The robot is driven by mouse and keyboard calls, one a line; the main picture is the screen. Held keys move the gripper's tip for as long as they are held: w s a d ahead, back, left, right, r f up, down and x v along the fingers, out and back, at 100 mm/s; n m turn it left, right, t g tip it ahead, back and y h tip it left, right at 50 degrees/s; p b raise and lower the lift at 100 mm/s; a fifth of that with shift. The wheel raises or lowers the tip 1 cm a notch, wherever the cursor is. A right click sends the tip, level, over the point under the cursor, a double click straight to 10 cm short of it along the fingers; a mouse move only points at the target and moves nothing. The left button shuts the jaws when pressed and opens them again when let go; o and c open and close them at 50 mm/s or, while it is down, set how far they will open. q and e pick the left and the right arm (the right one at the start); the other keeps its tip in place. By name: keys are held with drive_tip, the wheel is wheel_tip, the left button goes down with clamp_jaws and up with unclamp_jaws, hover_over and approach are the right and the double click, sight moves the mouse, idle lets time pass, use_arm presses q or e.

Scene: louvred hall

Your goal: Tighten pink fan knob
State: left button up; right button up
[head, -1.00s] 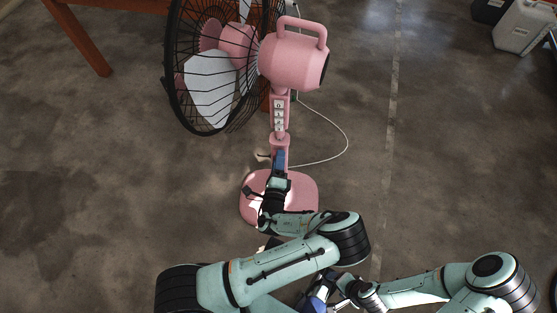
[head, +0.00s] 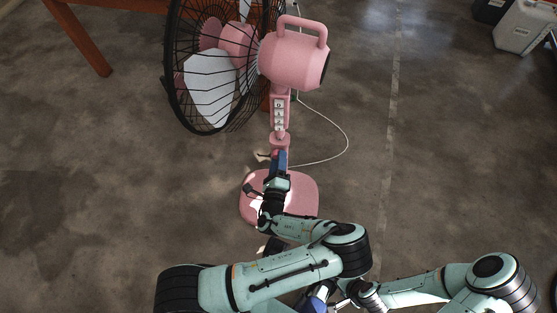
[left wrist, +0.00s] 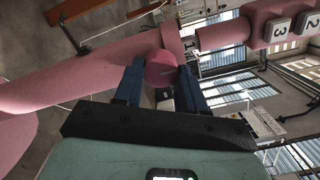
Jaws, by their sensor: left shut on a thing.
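The pink fan (head: 292,62) stands upright on the floor, its pink base (head: 304,200) partly behind my arm. In the left wrist view the round pink knob (left wrist: 160,69) sticks out of the collar on the fan's pole (left wrist: 95,75). The two blue fingers of my left gripper (left wrist: 160,72) are shut on the knob, one on each side. In the head view my left gripper (head: 279,158) is in front of the pole, hiding the knob. My right gripper (head: 318,298) is low at the bottom edge, and its fingers are not clear.
The black fan cage (head: 222,110) faces left, above and beyond my left gripper. A white cord (head: 345,135) curves over the floor right of the pole. A wooden table (head: 90,50) stands at upper left and a pale canister (head: 522,28) at upper right. The floor between is clear.

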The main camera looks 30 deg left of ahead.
use_arm(q)
drive_tip(key=o, duration=1.1)
drive_tip(key=shift+s, duration=0.1)
drive_tip(key=v, duration=1.3)
drive_tip(key=shift+s+p, duration=0.2)
drive_tip(key=shift+p, duration=0.15)
